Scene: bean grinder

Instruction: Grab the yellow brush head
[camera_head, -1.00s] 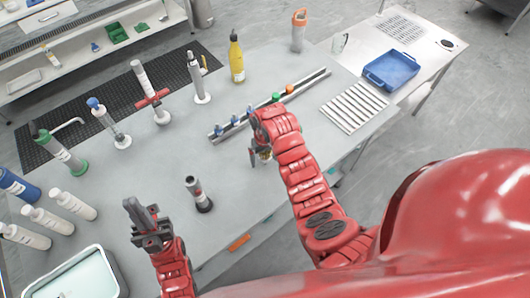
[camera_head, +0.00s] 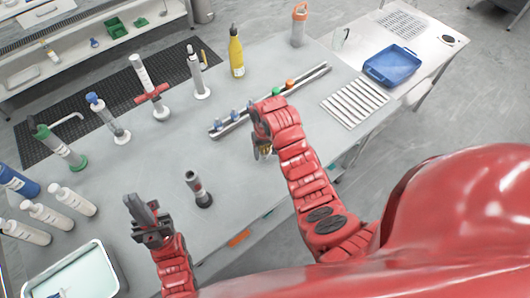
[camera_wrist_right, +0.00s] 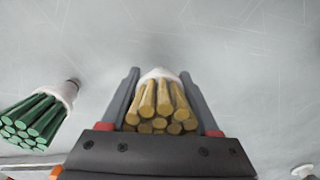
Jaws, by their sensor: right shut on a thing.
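The yellow brush head (camera_wrist_right: 162,103), with a white collar and a bundle of thick yellow bristles, sits between the two fingers of my right gripper (camera_wrist_right: 160,92) in the right wrist view. The fingers are shut on it from both sides. In the head view my right gripper (camera_head: 263,152) is over the right part of the table, with a little yellow (camera_head: 266,150) showing at its fingertips. Its height above the table is hard to judge. My left gripper (camera_head: 139,212) is over the table's front left, away from the brush heads; its finger gap is unclear.
A green brush head (camera_wrist_right: 38,113) is left of the yellow one in the wrist view. A rail (camera_head: 310,77) with blue, green and orange pieces is just beyond my right gripper. A dark cylinder (camera_head: 199,190) stands between my grippers. A blue tray (camera_head: 392,66) is at the right.

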